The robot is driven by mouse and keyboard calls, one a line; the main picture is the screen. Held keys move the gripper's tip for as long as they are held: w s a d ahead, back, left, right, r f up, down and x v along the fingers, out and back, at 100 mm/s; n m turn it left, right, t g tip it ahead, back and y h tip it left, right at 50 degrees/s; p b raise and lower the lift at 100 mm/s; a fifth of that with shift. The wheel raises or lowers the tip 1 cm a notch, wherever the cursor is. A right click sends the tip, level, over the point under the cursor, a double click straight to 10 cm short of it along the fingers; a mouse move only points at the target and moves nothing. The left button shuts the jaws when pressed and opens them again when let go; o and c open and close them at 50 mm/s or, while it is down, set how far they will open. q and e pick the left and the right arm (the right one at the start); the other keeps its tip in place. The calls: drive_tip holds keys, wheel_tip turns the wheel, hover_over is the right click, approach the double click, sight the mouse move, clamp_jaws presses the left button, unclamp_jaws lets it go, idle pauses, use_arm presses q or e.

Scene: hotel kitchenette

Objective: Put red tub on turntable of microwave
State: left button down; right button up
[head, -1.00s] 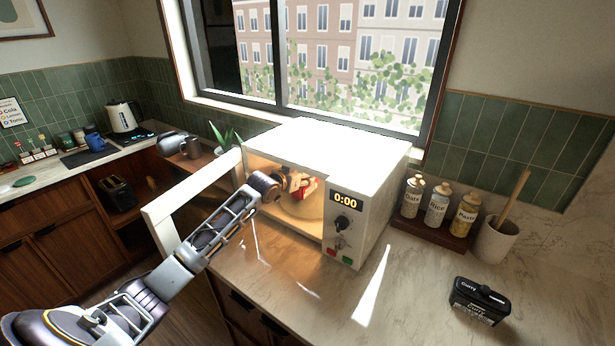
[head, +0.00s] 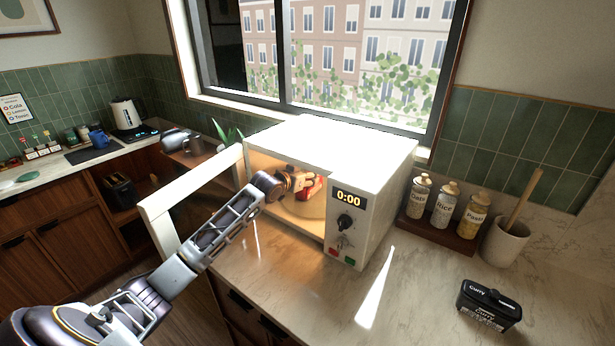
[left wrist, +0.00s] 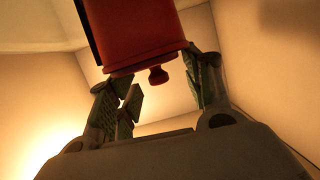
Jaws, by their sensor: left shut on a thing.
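The white microwave (head: 375,190) stands on the counter with its door (head: 165,205) swung open to the left and its inside lit. My left arm reaches in from the left, and my left gripper (head: 299,184) is inside the lit cavity. It is shut on the red tub (head: 313,187), which also fills the top of the left wrist view (left wrist: 135,35) between the fingers (left wrist: 155,88). The round turntable (head: 300,207) shows below the tub. I cannot tell whether the tub touches it. My right gripper is not in view.
A black Curry tub (head: 488,304) stands on the counter at the right. Several labelled bottles stand on a brown tray (head: 436,231) beside a white crock (head: 503,243) with a wooden utensil. The counter in front of the microwave is clear.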

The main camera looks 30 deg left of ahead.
use_arm(q)
drive_tip(key=shift+r, duration=0.15)
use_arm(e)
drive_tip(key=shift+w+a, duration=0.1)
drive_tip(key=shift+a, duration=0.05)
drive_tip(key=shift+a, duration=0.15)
use_arm(q)
drive_tip(key=c, duration=0.6)
unclamp_jaws()
drive_tip(key=shift+f, duration=0.2)
drive_tip(key=shift+s, duration=0.1)
drive_tip(key=shift+r, duration=0.1)
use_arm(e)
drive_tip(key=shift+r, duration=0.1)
